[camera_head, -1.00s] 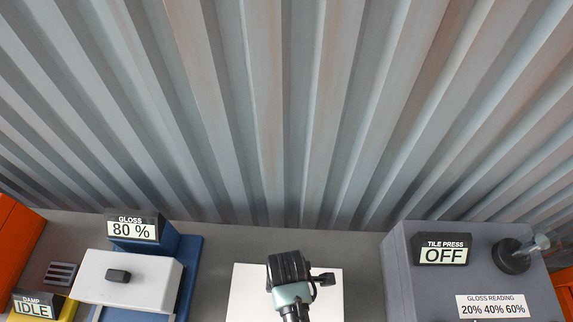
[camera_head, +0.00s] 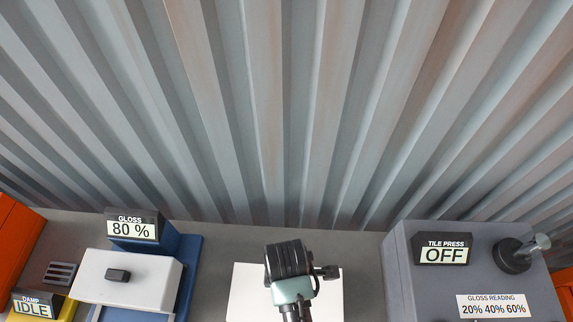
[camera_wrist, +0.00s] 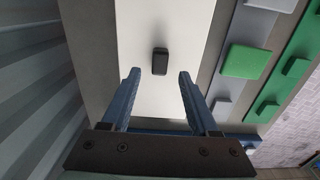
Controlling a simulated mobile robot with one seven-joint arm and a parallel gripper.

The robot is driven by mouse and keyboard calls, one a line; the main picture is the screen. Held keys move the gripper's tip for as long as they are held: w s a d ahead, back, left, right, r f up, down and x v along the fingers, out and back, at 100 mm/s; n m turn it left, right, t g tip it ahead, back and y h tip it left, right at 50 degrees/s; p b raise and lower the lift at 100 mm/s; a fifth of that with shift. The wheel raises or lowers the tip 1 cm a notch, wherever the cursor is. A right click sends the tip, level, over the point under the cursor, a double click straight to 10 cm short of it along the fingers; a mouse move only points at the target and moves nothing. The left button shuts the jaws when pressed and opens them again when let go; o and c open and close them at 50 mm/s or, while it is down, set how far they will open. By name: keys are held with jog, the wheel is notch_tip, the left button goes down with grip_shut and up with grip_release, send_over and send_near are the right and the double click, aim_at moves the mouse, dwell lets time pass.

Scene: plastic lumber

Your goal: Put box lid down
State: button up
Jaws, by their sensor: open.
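A white lid (camera_wrist: 150,25) with a small black knob (camera_wrist: 160,62) lies under my gripper in the wrist view. I take the white panel (camera_head: 245,290) at the bottom centre of the head view to be the same lid, partly covered by my wrist. My gripper (camera_wrist: 158,74) is open, with its blue fingers apart on both sides of the knob and nothing held. The knob appears just beyond the fingertips, between them and free of both. My arm hides the knob and the fingertips in the head view. What lies under the lid is hidden.
At left, a blue gloss device (camera_head: 190,262) reads 80 % and bears a white cover with a black knob (camera_head: 117,275). A damp display (camera_head: 38,304) reads IDLE. At right, the grey tile press (camera_head: 440,290) reads OFF. Green tiles (camera_wrist: 246,61) lie beside the lid. A corrugated wall (camera_head: 290,110) stands behind.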

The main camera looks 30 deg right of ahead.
jog(key=w+a+r+m+t+h, duration=0.15)
jog(key=w+r+t, duration=0.5)
jog(key=r, duration=0.75)
jog(key=w+r+m+t, duration=0.3)
jog(key=w+r, duration=0.6)
jog(key=r, duration=0.4)
jog(key=w+r+m+t+h, duration=0.15)
jog(key=w+r+t, duration=0.45)
jog(key=r, duration=0.8)
jog(key=a+r+m+t+y, duration=0.1)
jog(key=a+r+t, duration=0.1)
jog(key=r, duration=0.6)
jog(key=a+r+m+t, duration=0.1)
jog(key=a+r+t, duration=0.15)
jog(key=r, duration=0.45)
jog(key=s+a+r+m+t, duration=0.1)
jog(key=s+r+t, duration=0.2)
jog(key=s+r, duration=0.2)
jog(key=s+a+r+m+t+y, duration=0.1)
jog(key=s+r+t, duration=0.3)
jog(key=r, duration=0.8)
jog(key=shift+s+a+m+y, duration=0.3)
jog(key=shift+s+a+m, duration=0.4)
jog(key=shift+s, duration=0.15)
jog(key=shift+d, duration=0.1)
notch_tip(320, 180, down, 8)
jog(key=b, duration=0.8)
jog(key=shift+f, duration=0.15)
